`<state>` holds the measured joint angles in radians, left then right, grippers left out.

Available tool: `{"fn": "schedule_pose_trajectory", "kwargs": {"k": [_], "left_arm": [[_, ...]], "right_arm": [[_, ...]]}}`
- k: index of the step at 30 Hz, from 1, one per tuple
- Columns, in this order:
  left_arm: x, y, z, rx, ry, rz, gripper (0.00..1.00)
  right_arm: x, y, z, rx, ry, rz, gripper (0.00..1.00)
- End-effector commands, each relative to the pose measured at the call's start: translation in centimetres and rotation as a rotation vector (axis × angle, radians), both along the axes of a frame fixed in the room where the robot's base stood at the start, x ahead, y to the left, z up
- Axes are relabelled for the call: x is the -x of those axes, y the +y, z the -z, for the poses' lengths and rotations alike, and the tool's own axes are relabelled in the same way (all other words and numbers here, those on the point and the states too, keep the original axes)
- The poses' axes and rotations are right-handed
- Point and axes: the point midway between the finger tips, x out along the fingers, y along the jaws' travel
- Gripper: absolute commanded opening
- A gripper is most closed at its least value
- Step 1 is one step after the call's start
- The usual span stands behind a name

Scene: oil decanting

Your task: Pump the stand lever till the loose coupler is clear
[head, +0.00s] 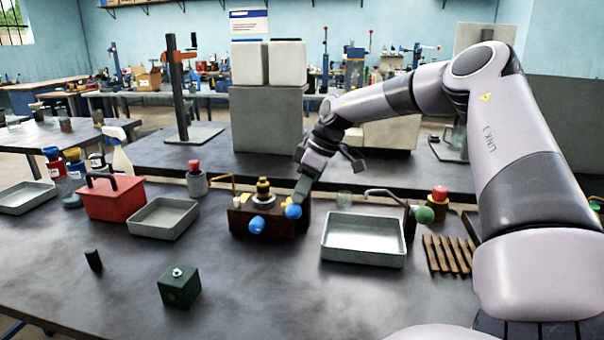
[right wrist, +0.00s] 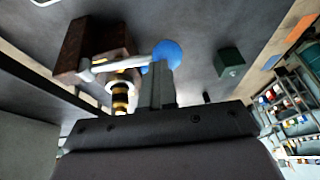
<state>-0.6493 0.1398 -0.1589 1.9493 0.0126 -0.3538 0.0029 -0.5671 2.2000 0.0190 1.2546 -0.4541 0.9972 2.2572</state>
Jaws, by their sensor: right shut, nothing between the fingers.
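The stand (head: 276,223) is a brown block on the table, left of the middle in the head view; it also shows in the right wrist view (right wrist: 92,45). A black and gold coupler (head: 263,188) stands upright on its top. A pale lever with a blue ball (right wrist: 166,54) shows in the right wrist view. In the head view, one blue ball (head: 293,211) is at the stand's right end and another blue knob (head: 257,225) on its front. My right gripper (head: 301,190) is shut and empty, its fingertips close by the right blue ball; contact is unclear. My left gripper is out of view.
Grey trays stand left (head: 163,217) and right (head: 363,240) of the stand. A red toolbox (head: 111,197), a green block (head: 179,287), a small black cylinder (head: 93,259) and a slatted wooden rack (head: 447,254) are also on the table. The front middle is clear.

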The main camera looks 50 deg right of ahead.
Motion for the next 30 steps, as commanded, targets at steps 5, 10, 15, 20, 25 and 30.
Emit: {"fn": "schedule_pose_trajectory", "kwargs": {"k": [5,10,15,20,25,30], "left_arm": [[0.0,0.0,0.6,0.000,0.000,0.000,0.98],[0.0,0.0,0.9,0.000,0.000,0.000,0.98],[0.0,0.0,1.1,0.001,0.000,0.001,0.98],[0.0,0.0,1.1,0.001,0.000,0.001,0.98],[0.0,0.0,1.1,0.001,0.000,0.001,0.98],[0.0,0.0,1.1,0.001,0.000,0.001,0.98]], "right_arm": [[0.3,0.5,1.1,-0.003,0.004,-0.003,0.00],[0.4,0.8,1.9,-0.003,0.005,-0.002,0.00],[0.5,0.9,2.2,-0.003,0.004,-0.002,0.00],[0.5,1.0,2.4,-0.004,0.004,-0.001,0.00],[0.5,1.0,2.4,-0.004,0.004,-0.001,0.00],[0.5,0.9,2.4,-0.004,0.004,-0.001,0.00]]}}
